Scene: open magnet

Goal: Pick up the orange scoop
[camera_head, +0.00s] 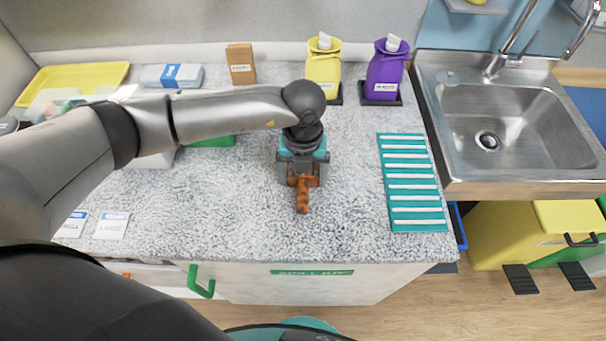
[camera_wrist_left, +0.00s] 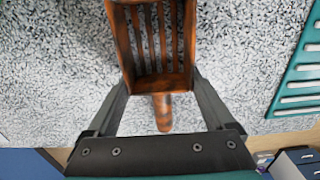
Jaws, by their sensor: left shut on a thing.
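The orange scoop (camera_head: 302,197) is at the middle of the speckled counter in the head view, its handle pointing toward the front edge. In the left wrist view the scoop (camera_wrist_left: 157,80) shows a slotted basket with a short handle below it. My left gripper (camera_head: 303,178) comes down over the scoop. In the left wrist view its two fingers (camera_wrist_left: 160,90) are on either side of the basket and shut on it. The gripper hides part of the basket in the head view. I cannot tell whether the scoop touches the counter. My right gripper is not in view.
A teal striped mat (camera_head: 411,182) lies to the right, before the sink (camera_head: 487,120). Yellow (camera_head: 323,70) and purple (camera_head: 385,75) containers and a brown box (camera_head: 241,63) stand at the back. Cards (camera_head: 111,226) lie front left. Counter around the scoop is clear.

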